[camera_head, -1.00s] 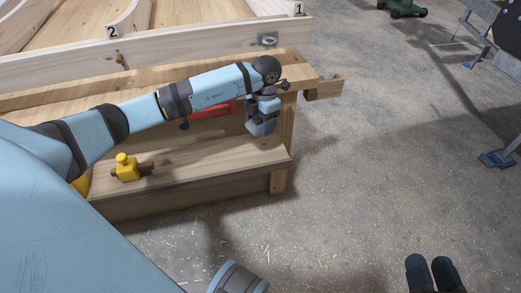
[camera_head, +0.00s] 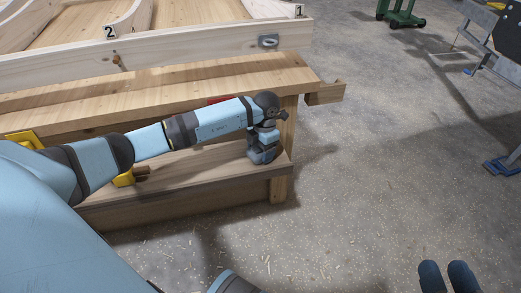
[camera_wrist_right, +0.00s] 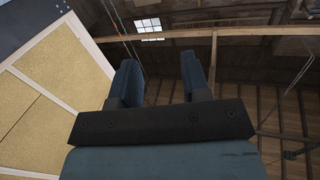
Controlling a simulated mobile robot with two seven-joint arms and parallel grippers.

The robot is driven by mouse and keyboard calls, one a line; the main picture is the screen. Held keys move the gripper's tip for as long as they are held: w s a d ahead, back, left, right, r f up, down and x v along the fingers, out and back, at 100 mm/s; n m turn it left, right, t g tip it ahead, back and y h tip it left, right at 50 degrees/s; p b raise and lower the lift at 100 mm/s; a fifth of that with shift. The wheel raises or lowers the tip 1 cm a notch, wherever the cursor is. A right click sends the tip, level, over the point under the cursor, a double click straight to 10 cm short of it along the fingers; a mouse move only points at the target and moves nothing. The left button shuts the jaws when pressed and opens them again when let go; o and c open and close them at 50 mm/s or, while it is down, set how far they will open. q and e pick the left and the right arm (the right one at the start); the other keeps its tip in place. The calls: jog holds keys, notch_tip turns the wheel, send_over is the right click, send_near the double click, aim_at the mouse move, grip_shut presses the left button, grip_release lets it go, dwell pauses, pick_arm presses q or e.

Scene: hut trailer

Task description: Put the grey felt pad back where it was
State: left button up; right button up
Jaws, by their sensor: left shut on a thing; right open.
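My left gripper (camera_head: 263,154) points down over the right end of the bench's lower shelf (camera_head: 205,177). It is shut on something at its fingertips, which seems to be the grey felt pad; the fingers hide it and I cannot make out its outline. I cannot tell whether it touches the shelf. My right gripper (camera_head: 447,272) is open and empty over the floor at the bottom right; its two parted fingers also show in the right wrist view (camera_wrist_right: 158,72).
The wooden bench top (camera_head: 160,92) overhangs the shelf. A bench leg (camera_head: 281,150) stands just right of my left gripper. A yellow object (camera_head: 124,179) lies on the shelf, partly behind my arm. A red object (camera_head: 222,101) shows above my forearm.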

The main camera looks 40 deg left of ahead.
pick_arm(q)
jog(key=shift+f, duration=0.2)
jog(key=o, duration=1)
jog(key=shift+c, duration=0.2)
pick_arm(e)
jog(key=shift+f, duration=0.15)
pick_arm(q)
jog(key=shift+r, duration=0.15)
jog(key=r+p, duration=0.1)
jog(key=r, duration=0.1)
jog(key=r+p, duration=0.1)
jog(key=r, duration=0.2)
jog(key=w+r+p, duration=0.1)
jog(key=r, duration=0.1)
jog(key=shift+d+r+p, duration=0.15)
jog(key=shift+r+p, duration=0.2)
notch_tip(320, 180, up, 4)
jog(key=shift+w+d+r+p, duration=0.1)
jog(key=shift+w+r+p, duration=0.1)
jog(key=shift+p, duration=0.55)
pick_arm(e)
jog(key=r, duration=0.1)
jog(key=r+m, duration=0.1)
jog(key=s+r+m, duration=0.1)
jog(key=shift+s+a+r+t, duration=0.1)
jog(key=shift+a+r+t, duration=0.15)
jog(key=shift+r+t, duration=0.15)
